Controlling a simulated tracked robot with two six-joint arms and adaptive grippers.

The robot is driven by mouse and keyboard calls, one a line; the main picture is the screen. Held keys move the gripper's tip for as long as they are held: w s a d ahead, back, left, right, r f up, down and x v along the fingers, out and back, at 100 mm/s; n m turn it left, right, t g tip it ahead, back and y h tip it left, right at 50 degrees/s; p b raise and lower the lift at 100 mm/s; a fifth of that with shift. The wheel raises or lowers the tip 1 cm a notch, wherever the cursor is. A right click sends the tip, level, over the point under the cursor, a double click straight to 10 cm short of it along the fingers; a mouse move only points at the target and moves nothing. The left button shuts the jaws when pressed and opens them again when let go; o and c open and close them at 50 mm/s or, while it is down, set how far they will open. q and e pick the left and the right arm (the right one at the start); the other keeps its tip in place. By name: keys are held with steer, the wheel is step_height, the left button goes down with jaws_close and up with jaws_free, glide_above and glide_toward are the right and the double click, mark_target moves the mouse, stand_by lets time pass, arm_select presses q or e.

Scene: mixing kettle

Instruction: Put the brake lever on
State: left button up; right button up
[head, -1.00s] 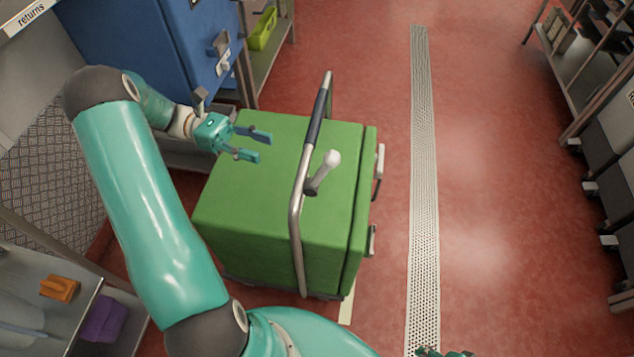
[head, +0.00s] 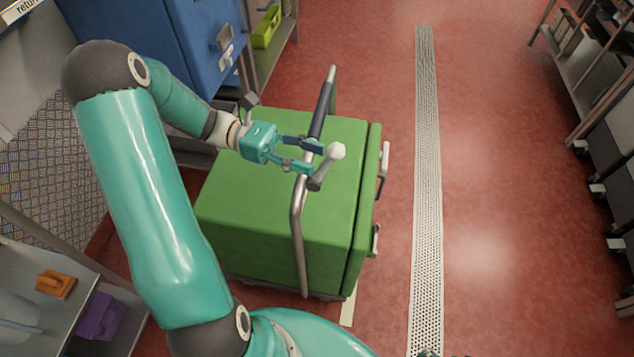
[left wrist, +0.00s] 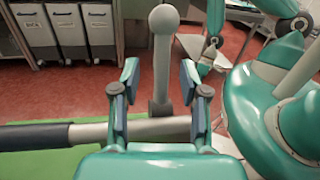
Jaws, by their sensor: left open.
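The brake lever (head: 327,168) is a short grey stick with a pale ball knob, on the bent metal handlebar (head: 296,215) of a green cart (head: 235,215). In the head view it leans toward the upper right. My left gripper (head: 315,158) is open above the cart, its fingertips close to the lever. In the left wrist view the lever (left wrist: 163,65) stands upright between the two open fingers, with a visible gap on each side. The handlebar crosses behind the fingers there.
A blue cabinet (head: 150,45) stands behind the cart at the left. A shelf with an orange block (head: 56,284) and a purple block (head: 100,316) is at lower left. Red floor with a drain strip (head: 427,190) lies open to the right, before shelving.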

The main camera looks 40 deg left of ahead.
mark_target(327, 163)
arm_select(q)
steer(key=b+x, duration=0.1)
steer(key=x, duration=0.3)
steer(key=shift+d+r+p, duration=0.1)
steer(key=shift+p, duration=0.35)
